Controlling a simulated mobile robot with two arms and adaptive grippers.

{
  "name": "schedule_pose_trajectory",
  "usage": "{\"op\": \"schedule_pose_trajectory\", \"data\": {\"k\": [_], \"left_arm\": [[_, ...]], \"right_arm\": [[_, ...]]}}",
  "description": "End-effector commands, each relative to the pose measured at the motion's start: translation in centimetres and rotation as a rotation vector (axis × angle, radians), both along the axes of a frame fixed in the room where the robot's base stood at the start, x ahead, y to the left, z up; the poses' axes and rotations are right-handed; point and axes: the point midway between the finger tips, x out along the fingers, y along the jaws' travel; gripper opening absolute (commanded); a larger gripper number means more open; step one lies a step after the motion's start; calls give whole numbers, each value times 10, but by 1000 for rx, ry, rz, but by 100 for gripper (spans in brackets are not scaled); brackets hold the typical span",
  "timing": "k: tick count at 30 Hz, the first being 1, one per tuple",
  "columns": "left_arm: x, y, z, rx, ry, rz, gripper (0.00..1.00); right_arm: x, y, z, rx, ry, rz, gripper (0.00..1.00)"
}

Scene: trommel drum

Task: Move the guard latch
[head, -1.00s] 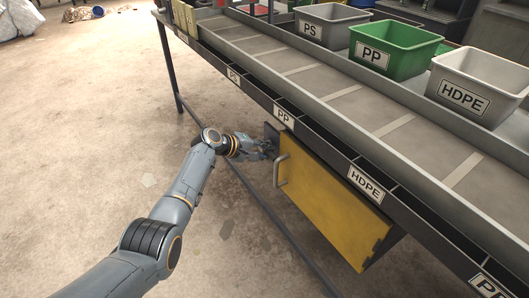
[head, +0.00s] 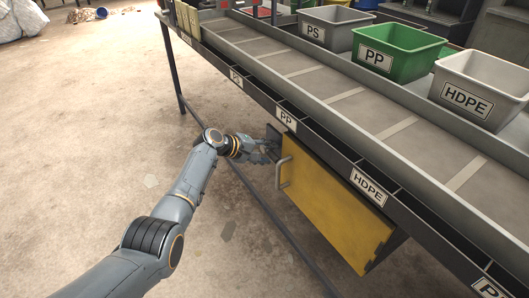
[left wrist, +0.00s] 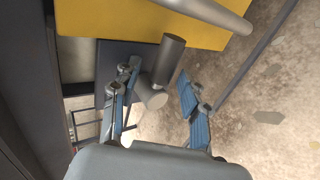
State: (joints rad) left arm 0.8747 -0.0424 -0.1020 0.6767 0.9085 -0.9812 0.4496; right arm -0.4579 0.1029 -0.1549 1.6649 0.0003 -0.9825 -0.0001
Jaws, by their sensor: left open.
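The yellow guard panel (head: 335,205) hangs under the bench edge, with a pale bar handle (head: 282,172) on its left side. A dark plate (head: 273,135) sits at the panel's left edge. In the left wrist view, a grey cylindrical latch (left wrist: 170,60) stands out beside the yellow panel (left wrist: 140,18), in front of the dark plate (left wrist: 112,62). My left gripper (head: 268,150) is at this plate. Its blue-padded fingers (left wrist: 157,75) are open, one on each side of the latch; contact cannot be told. My right gripper is not in view.
The long sorting bench (head: 345,100) fills the right side. PS (head: 318,33), green PP (head: 376,58) and HDPE (head: 467,102) bins stand along it. A slanting leg rail (head: 270,215) passes below the panel.

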Motion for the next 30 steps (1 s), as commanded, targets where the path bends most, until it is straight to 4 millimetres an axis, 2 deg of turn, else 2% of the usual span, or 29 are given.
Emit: {"op": "schedule_pose_trajectory", "data": {"k": [11,24,30], "left_arm": [[-14,21,15,3,-3,1,45],[-49,71,57,1,-1,2,45],[-57,81,66,0,0,0,45]], "right_arm": [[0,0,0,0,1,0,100],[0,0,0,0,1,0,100],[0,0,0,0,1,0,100]]}}
